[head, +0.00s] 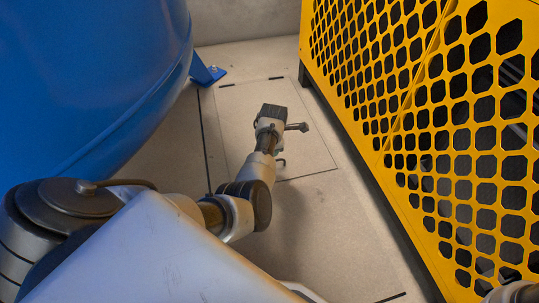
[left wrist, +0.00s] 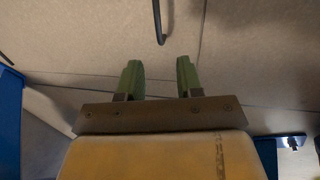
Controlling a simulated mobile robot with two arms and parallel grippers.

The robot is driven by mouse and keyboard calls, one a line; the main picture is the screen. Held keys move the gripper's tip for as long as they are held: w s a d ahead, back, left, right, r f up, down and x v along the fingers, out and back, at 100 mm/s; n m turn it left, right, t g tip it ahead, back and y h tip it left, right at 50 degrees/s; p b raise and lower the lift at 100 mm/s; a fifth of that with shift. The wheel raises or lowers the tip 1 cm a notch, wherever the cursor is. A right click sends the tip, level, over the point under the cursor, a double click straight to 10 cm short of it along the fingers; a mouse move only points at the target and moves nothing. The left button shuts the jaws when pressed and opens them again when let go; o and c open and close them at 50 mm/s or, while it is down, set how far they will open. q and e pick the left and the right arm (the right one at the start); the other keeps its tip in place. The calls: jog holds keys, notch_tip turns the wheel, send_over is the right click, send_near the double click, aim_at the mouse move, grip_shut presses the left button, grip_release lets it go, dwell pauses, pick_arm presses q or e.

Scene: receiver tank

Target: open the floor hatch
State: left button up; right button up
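The floor hatch (head: 304,158) is a pale square panel set flush in the floor, outlined by thin dark seams. Two short dark marks sit along its far edge. It looks closed. A small dark hook shape (head: 281,163), apparently its handle, shows near its front edge, partly behind my left arm. In the left wrist view a thin dark bent handle (left wrist: 160,36) stands just beyond the fingertips. My left gripper (left wrist: 158,72) is open and empty, its two green fingers apart, not touching the handle. In the head view its fingertips are hidden. My right gripper is not in view.
A large blue tank (head: 95,75) fills the left, with its foot (head: 207,73) bolted to the floor. A yellow perforated guard (head: 388,130) stands along the right. A grey wall (head: 245,20) closes the back. Bare floor lies in front of the hatch.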

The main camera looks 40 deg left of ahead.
pick_arm(q)
jog(key=f+b, duration=0.2)
jog(key=f, duration=0.1)
jog(key=w+f+b, duration=0.1)
jog(key=f+b, duration=0.1)
jog(key=a+f+b, duration=0.1)
jog(key=f+b, duration=0.1)
jog(key=f, duration=0.1)
jog(key=shift+w+a+f, duration=0.1)
jog(key=shift+w+f, duration=0.15)
jog(key=shift+f, duration=0.05)
grip_shut()
